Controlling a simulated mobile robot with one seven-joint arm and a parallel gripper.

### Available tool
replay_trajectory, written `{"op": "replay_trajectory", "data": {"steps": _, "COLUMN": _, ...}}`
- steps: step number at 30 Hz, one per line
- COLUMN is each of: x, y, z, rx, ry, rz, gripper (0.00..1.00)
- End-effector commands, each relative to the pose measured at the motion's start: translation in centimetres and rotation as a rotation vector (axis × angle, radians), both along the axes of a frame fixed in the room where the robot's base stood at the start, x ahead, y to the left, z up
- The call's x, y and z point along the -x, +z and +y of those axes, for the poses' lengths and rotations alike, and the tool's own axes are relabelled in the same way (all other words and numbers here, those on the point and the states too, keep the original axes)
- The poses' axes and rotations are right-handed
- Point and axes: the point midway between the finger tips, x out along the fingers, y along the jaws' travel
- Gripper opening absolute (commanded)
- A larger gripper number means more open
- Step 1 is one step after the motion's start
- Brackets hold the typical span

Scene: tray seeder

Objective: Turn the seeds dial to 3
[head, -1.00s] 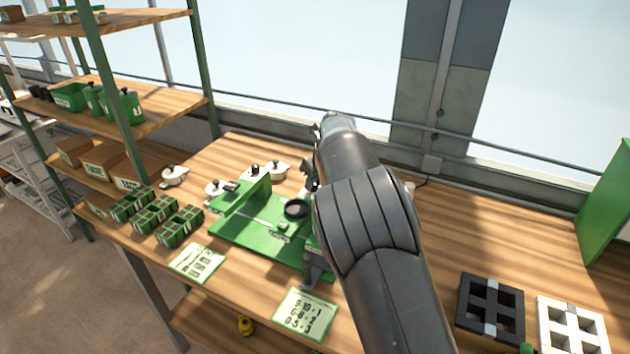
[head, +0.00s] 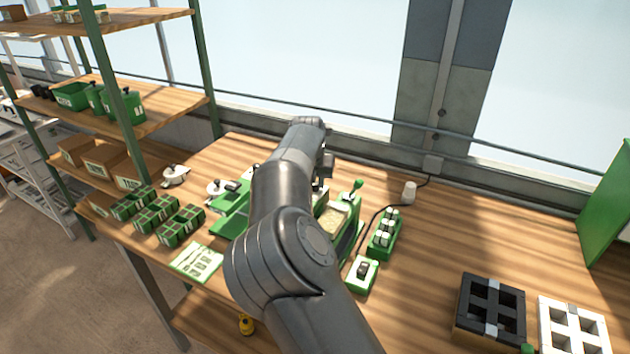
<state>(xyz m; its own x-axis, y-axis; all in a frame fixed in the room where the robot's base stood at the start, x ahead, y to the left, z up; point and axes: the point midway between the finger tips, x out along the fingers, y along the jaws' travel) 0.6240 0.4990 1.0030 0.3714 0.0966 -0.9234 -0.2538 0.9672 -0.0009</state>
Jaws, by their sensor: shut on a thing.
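The green seeder (head: 349,236) stands on the wooden bench, largely behind my arm. Its right side shows, with a tray of pale seed-like material (head: 334,221) and a green-knobbed lever (head: 354,188). I cannot see the seeds dial; my arm covers the middle of the machine. My gripper (head: 320,186) shows only as a small dark part at the far end of my arm, over the seeder. Its fingertips are hidden, so I cannot tell what lies between them.
Right of the seeder are a green holder with white-topped pieces (head: 384,238) and a green-and-white switch box (head: 362,273). Green cell trays (head: 155,214) and a printed card (head: 197,261) lie left. Black (head: 490,310) and white (head: 572,328) frames lie right.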

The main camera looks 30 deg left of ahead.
Motion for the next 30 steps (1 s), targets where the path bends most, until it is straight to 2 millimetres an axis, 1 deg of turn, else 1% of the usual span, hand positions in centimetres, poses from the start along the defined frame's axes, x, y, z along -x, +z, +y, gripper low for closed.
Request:
{"op": "replay_trajectory", "data": {"steps": 21, "x": 0.01, "y": -0.13, "z": 0.49, "rx": 0.003, "ry": -0.666, "rz": 0.001, "gripper": 0.01}}
{"op": "replay_trajectory", "data": {"steps": 30, "x": -0.07, "y": -0.11, "z": 0.56, "rx": 0.002, "ry": -0.873, "rz": 0.002, "gripper": 0.01}}
